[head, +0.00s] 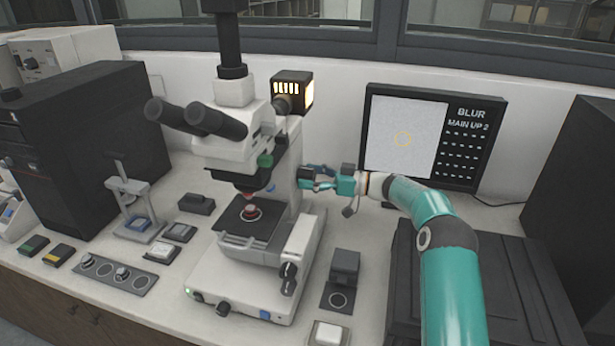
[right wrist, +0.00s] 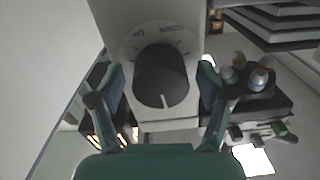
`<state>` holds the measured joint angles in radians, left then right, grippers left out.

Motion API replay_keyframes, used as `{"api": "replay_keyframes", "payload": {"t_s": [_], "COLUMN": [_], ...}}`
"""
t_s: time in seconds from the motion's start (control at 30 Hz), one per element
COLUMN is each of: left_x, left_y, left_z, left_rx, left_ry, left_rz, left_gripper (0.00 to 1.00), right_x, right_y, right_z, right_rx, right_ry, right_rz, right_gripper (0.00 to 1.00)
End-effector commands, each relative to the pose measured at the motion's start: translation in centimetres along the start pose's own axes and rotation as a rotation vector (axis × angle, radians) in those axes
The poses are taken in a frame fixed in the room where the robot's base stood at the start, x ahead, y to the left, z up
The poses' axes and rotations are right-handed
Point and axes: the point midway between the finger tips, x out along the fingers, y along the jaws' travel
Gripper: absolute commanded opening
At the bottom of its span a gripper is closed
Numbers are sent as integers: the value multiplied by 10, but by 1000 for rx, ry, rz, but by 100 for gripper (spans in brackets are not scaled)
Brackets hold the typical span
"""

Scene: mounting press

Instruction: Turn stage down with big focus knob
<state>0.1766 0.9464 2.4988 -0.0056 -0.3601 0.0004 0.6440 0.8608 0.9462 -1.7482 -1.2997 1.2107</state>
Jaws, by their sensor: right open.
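The white microscope (head: 255,140) stands in the middle of the bench, with its black stage (head: 245,222) and a small red-topped sample (head: 250,211) on it. My right gripper (head: 308,178) reaches in from the right, at the side of the microscope's column. In the right wrist view a big dark knob (right wrist: 161,77) with a white pointer line and a marked scale sits between the open fingers of my right gripper (right wrist: 161,95). I see gaps on both sides, and I cannot tell contact. In the head view that knob is hard to make out. My left gripper is not in view.
A monitor (head: 472,145) behind my right arm reads "BLUR" and "MAIN UP 2". Smaller dark knobs (head: 289,272) sit on the microscope's front right side. A small dark block (head: 344,268) stands right of its base. A black cabinet (head: 85,130) is at left.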

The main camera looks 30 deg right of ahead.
Motion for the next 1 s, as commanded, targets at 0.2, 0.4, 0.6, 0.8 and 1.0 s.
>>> {"api": "replay_keyframes", "payload": {"t_s": [0.2, 0.4, 0.6, 0.8, 1.0], "left_x": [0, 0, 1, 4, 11], "left_y": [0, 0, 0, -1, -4], "left_z": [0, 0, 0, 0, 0], "left_rx": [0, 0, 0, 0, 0], "left_ry": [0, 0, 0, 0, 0], "left_rz": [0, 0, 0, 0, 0], "left_gripper": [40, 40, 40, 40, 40], "right_x": [0, -1, 2, 1, 0], "right_y": [0, 0, -2, -1, -1], "right_z": [0, 0, 1, 2, 3], "right_rx": [0, 0, -1, -39, -135], "right_ry": [0, 0, 0, -2, -5], "right_rz": [0, 0, -4, -4, -3], "right_gripper": [61, 28, 18, 18, 18]}}
